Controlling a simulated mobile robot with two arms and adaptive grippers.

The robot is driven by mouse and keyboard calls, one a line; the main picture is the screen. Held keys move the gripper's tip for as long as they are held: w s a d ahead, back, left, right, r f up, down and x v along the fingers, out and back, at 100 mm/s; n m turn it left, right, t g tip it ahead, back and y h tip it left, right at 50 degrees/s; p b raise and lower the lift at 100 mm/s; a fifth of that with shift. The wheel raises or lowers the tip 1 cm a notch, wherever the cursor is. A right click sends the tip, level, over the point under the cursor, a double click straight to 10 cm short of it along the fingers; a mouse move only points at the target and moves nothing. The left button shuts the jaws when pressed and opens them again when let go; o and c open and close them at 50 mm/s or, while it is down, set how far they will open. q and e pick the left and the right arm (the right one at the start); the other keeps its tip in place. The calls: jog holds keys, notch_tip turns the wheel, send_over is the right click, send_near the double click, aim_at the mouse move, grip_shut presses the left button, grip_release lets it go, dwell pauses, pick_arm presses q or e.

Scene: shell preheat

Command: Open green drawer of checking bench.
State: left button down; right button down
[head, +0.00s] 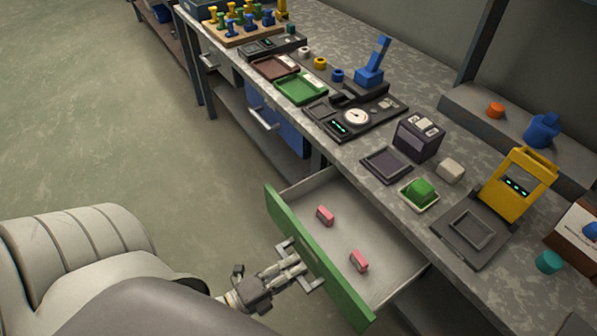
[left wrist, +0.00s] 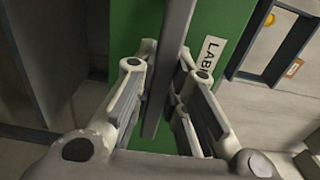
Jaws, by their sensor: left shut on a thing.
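The green drawer (head: 318,257) of the checking bench (head: 352,148) is pulled out, with its green front away from the bench. Its light grey interior shows, with two pink blocks, one farther back (head: 325,215) and one nearer (head: 359,261). My left gripper (head: 298,268) is at the front of the drawer, shut on its grey bar handle (head: 314,282). In the left wrist view the handle (left wrist: 168,75) runs between the fingers (left wrist: 163,105), in front of the green face with a partly hidden white label. My right gripper is not in view.
A blue drawer (head: 277,122) with a bar handle is shut, farther along the bench. The bench top carries trays, a dial device (head: 355,118), a green button (head: 420,191) and a yellow frame (head: 517,184). Open floor (head: 110,110) lies at the left.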

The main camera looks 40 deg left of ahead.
pick_arm(q)
jog(key=c, duration=1.4)
grip_release()
jog(key=shift+c, duration=0.2)
jog(key=v, duration=1.2)
